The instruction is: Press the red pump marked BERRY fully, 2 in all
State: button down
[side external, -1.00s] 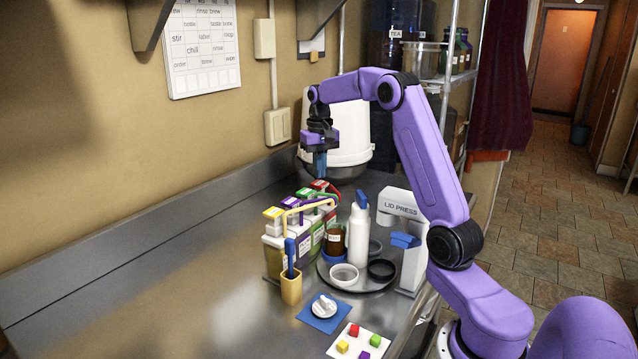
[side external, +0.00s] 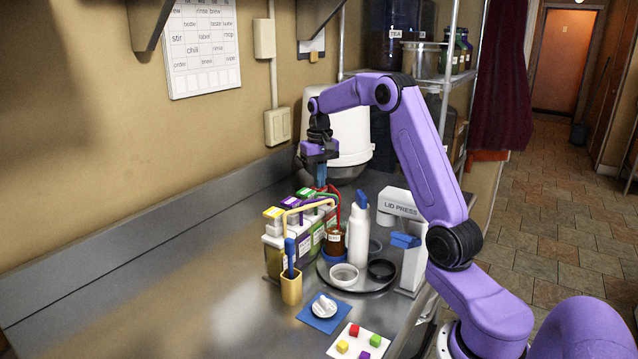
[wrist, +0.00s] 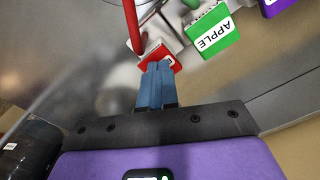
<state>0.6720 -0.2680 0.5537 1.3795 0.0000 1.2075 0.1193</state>
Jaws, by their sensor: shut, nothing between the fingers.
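The red pump (wrist: 157,56) shows its head right at my fingertips in the wrist view; its marking is not readable there. My gripper (side external: 321,184) is shut and empty, with its blue fingertips pointing down onto the red pump head. In the wrist view my blue fingertips (wrist: 159,68) cover part of the head and appear to touch it. The red spout (wrist: 131,25) extends away from the head. In the side view a thin red line runs down from the spout toward the brown jar (side external: 335,242), which stands in a blue holder on the round tray.
The green APPLE pump (wrist: 214,33) is close beside the red one, with a purple pump and a yellow pump (side external: 273,212) further along. A white bottle (side external: 358,235) and the lid press (side external: 402,205) stand to the right. The front-left counter is clear.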

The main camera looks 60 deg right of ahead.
jog(key=shift+f, duration=0.35)
jog(key=shift+r, duration=1.85)
jog(key=shift+f, duration=0.2)
jog(key=shift+f, duration=1.7)
jog(key=shift+r, duration=1.9)
